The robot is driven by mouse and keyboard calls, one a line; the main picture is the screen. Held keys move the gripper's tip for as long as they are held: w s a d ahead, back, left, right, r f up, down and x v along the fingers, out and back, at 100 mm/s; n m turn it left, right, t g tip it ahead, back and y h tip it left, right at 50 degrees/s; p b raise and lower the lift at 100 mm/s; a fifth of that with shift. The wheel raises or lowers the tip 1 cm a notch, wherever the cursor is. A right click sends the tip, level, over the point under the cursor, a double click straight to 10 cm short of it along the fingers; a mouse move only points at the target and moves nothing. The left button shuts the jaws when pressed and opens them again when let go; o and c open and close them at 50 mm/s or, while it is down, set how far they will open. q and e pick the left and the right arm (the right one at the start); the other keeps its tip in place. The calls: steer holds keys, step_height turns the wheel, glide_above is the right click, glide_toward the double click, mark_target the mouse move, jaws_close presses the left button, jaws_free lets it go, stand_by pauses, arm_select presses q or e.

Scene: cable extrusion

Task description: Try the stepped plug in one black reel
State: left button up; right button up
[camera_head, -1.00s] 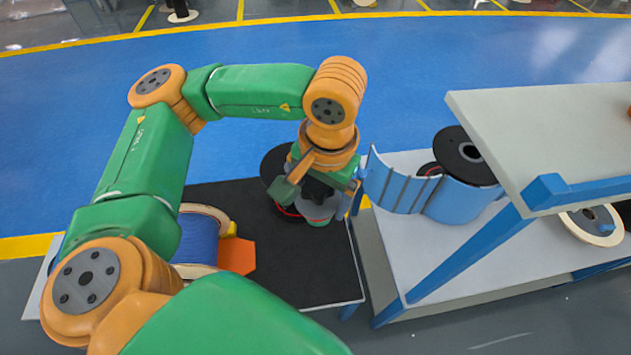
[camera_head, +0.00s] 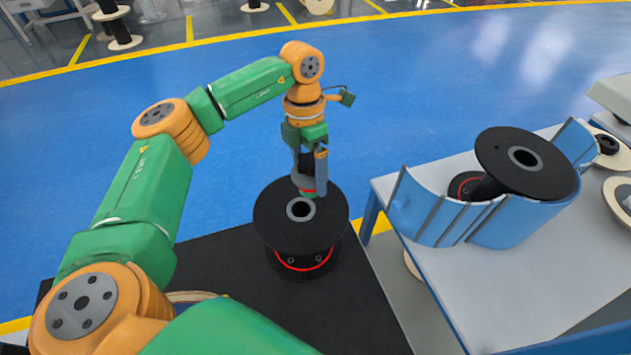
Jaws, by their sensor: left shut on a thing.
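A black reel (camera_head: 275,212) stands upright on the black table top (camera_head: 240,265), with a grey-rimmed hole in its upper flange and a red band low down. My left gripper (camera_head: 310,185) is shut on the stepped plug (camera_head: 305,186), mostly hidden between the fingers; grey and red parts show. The plug is just above or behind the reel's hole; I cannot tell whether they touch. A second black reel (camera_head: 550,175) stands on the light table to the right. My right gripper is not in view.
A blue curved slatted guard (camera_head: 440,215) wraps round the second reel on the light grey table (camera_head: 500,290). A gap separates the two tables. Pale reels lie at the far right. Blue floor behind is free.

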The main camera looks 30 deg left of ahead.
mark_target(300, 178)
arm_select(q)
steer(key=w+a+f+n+t+b, duration=0.1)
steer(key=a+f+n+b, duration=0.3)
steer(key=f+n+b, duration=0.5)
step_height(300, 178, down, 3)
steer(key=shift+w+r+n+h, duration=0.1)
steer(key=shift+w+n+h, duration=0.2)
steer(key=shift+w, duration=0.1)
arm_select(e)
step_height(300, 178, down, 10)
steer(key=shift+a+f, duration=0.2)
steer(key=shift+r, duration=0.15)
arm_select(q)
steer(key=shift+p, duration=0.35)
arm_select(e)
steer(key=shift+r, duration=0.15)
arm_select(q)
steer(key=shift+p, duration=0.3)
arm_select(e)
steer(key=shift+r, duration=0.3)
